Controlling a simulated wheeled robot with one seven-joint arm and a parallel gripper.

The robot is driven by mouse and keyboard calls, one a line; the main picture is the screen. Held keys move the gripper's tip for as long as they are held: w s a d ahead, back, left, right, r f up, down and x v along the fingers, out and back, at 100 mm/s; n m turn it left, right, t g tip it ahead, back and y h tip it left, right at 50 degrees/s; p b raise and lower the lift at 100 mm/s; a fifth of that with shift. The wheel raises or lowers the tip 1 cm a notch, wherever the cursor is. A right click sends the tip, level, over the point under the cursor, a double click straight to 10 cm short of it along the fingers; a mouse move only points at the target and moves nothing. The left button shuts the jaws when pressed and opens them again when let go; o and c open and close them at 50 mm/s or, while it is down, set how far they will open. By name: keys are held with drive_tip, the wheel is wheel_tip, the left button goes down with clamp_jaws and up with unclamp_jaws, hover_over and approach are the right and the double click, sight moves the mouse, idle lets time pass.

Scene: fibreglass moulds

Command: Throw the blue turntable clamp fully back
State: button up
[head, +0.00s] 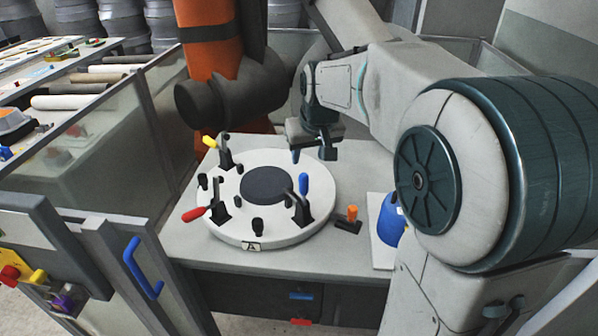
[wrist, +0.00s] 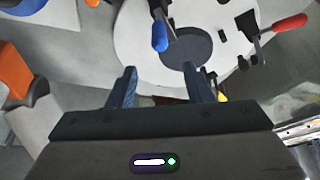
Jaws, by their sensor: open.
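The blue turntable clamp (head: 303,184) stands at the right side of the round white turntable (head: 230,229), its blue-tipped lever roughly upright in the head view. In the wrist view the blue handle (wrist: 160,36) lies beyond my fingertips, near the dark centre disc. My gripper (head: 314,156) is open and empty, above the far right edge of the turntable, apart from the blue handle. Its two fingers also show in the wrist view (wrist: 160,80). A red-handled clamp (head: 194,214) and a yellow-handled clamp (head: 212,142) stand on the turntable's left side.
An orange-knobbed piece (head: 352,212) and a blue container (head: 389,220) sit right of the turntable. An orange and dark robot arm (head: 210,70) hangs behind it. Glass-panelled barriers (head: 95,145) stand left. A bare strip of table (head: 182,243) lies in front.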

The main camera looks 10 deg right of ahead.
sight(304, 176)
drive_tip(key=p+x, duration=0.1)
drive_tip(key=x, duration=1.2)
drive_tip(key=shift+w+f, duration=0.1)
drive_tip(key=shift+f, duration=0.2)
clamp_jaws()
